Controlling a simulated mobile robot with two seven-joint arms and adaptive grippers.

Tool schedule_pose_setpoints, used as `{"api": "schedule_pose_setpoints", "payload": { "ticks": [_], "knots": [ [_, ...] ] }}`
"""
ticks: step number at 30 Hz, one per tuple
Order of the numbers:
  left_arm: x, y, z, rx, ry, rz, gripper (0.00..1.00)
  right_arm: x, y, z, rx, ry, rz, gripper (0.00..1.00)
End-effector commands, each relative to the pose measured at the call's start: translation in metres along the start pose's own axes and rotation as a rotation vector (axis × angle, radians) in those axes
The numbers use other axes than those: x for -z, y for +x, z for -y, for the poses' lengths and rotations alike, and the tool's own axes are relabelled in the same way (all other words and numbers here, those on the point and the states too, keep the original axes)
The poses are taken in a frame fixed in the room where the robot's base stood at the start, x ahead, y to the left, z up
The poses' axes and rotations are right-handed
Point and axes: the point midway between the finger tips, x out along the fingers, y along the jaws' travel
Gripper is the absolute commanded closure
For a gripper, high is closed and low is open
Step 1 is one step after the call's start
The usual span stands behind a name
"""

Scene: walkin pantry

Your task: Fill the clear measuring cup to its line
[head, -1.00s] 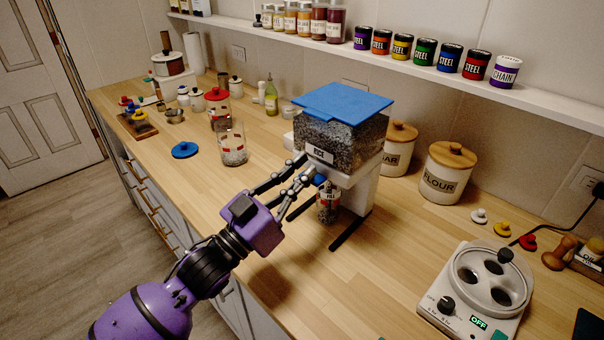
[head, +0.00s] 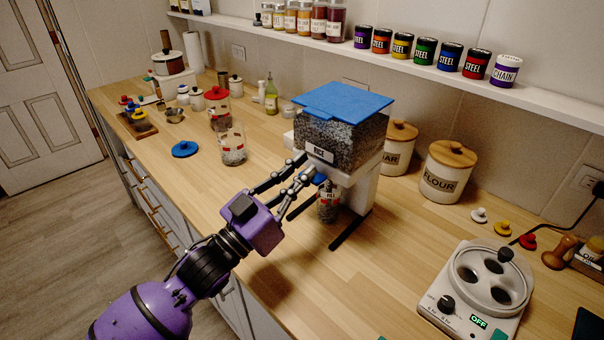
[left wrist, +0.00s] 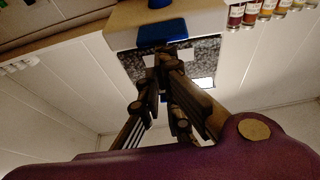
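The clear measuring cup (head: 328,208) stands under the dispenser's spout. It has a red-and-white label and holds dark grains; the exact level against its line is too small to tell. The dispenser has a clear hopper (head: 343,143) of speckled grain, a blue lid (head: 343,100) and a RICE label. A blue part (head: 319,179) shows below the hopper. My left gripper (head: 306,168) is in front of it, fingers pointing at the spout area. In the left wrist view a blue part (left wrist: 163,33) lies just beyond the fingertips; contact is unclear. My right gripper is out of view.
A clear jar (head: 232,147) and a blue lid (head: 185,149) lie left of the dispenser. Wooden-lidded canisters (head: 447,175) stand behind right. A white device (head: 480,290) reading OFF is at front right. Counter between it and the dispenser is clear.

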Motion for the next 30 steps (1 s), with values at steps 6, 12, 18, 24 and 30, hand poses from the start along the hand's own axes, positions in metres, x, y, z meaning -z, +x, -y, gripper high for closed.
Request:
{"api": "schedule_pose_setpoints", "payload": {
  "ticks": [6, 12, 18, 24, 30],
  "knots": [
    [-0.016, -0.005, 0.001, 0.010, -0.009, 0.033, 1.00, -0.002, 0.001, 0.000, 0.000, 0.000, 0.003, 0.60],
    [-0.016, -0.005, 0.001, 0.010, -0.009, 0.033, 1.00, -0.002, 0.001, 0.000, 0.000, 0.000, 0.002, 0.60],
    [-0.016, -0.005, 0.001, 0.010, -0.009, 0.033, 1.00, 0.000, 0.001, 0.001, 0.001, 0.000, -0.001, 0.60],
    [-0.017, -0.011, 0.002, 0.010, -0.009, 0.034, 1.00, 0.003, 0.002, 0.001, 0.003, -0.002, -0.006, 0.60],
    [-0.015, -0.046, 0.001, 0.010, -0.008, 0.032, 1.00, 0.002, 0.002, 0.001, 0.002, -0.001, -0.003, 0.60]
  ]
}}
